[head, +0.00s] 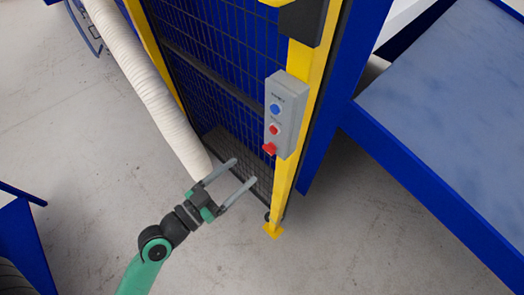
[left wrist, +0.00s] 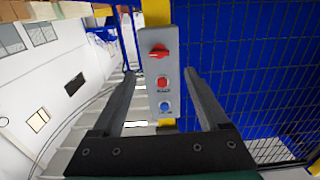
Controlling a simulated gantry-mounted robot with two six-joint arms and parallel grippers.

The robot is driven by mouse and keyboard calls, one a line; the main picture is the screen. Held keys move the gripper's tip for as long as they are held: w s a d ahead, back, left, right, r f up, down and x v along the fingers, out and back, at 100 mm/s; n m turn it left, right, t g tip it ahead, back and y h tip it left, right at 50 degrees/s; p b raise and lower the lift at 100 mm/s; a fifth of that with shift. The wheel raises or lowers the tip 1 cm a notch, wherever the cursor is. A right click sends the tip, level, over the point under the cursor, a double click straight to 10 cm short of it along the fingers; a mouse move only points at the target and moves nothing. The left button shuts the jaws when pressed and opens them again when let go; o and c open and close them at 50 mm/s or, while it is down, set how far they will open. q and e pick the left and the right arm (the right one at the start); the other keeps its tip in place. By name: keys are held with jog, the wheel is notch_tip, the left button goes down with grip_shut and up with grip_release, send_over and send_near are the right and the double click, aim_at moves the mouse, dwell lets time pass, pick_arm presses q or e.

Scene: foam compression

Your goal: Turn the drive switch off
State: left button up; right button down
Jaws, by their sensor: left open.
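A grey control box (head: 287,112) is fixed to a yellow post, with a blue button (head: 275,109) at the top, a red button (head: 274,129) below it and a red rotary switch (head: 269,149) at the bottom. My left gripper (head: 246,172) is open and empty, below and left of the box. In the left wrist view the box lies between the two fingers, farther off, and the red rotary switch (left wrist: 159,51) shows at its upper end. The fingers appear apart from the switch. My right gripper is not in view.
The yellow post (head: 313,75) stands beside a black mesh fence (head: 215,50) with blue behind it. A ribbed white hose (head: 145,80) hangs left of the fence. A blue-edged table (head: 450,120) is at the right. Bare concrete floor (head: 85,160) lies at the left.

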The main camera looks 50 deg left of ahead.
aim_at(267, 150)
pick_arm(q)
jog(key=w+p, duration=0.1)
jog(key=w, duration=0.2)
jog(key=w+p, duration=0.1)
jog(key=w, duration=0.3)
jog(key=shift+w+a+r, duration=0.15)
jog(key=shift+w+a, duration=0.05)
jog(key=shift+w, duration=0.6)
jog(key=shift+c, duration=0.3)
grip_shut()
